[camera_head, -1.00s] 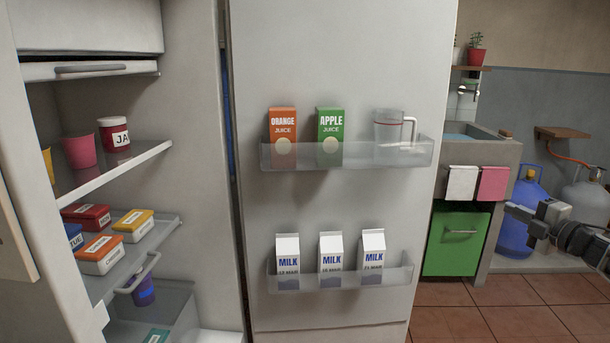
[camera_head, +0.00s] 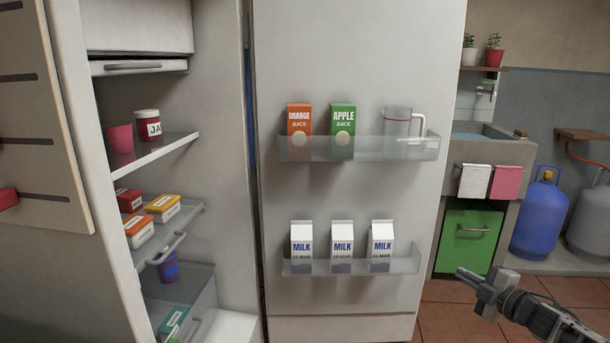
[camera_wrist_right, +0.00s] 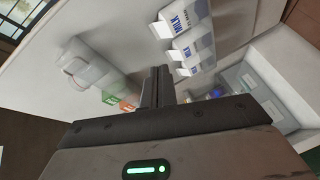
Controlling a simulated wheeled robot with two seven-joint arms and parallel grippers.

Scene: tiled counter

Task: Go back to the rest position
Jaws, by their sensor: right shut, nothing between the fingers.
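My right gripper (camera_head: 474,281) is at the lower right of the head view, shut and empty, in front of the floor and the green cabinet. In the right wrist view its fingers (camera_wrist_right: 158,84) are together with nothing between them. It is apart from the open fridge door (camera_head: 355,75), which stands to its left. My left gripper does not show in any view.
The door racks hold an orange juice carton (camera_head: 299,122), an apple juice carton (camera_head: 342,121), a clear jug (camera_head: 397,123) and milk cartons (camera_head: 342,240). Fridge shelves (camera_head: 160,154) hold boxes and cups. A green cabinet (camera_head: 468,240) and blue gas cylinder (camera_head: 540,215) stand at right.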

